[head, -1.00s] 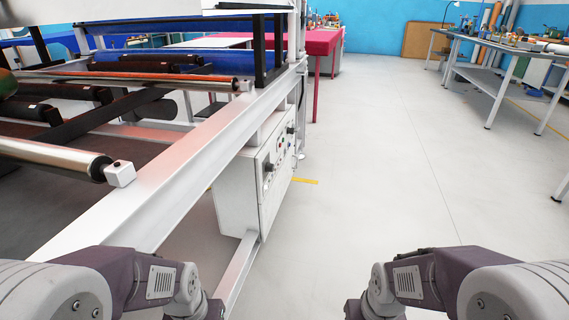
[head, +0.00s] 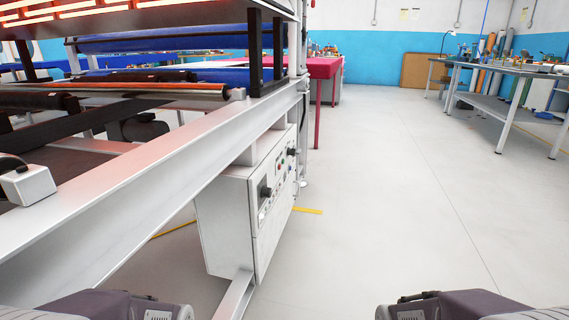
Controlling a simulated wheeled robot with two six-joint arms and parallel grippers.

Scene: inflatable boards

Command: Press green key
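A white control box (head: 255,205) hangs under the machine's frame, left of centre in the head view. Its panel (head: 276,176) faces right and is seen at a steep angle. The panel carries black knobs and several small buttons, one of them reddish. Only upper parts of my two arms show at the bottom edge. Both of my grippers are out of view.
The machine's long white frame beam (head: 140,170) runs along the left, with rollers above it. A red-covered table (head: 322,68) stands behind. A workbench (head: 505,70) is at the far right. The grey floor (head: 390,190) in the middle and right is clear.

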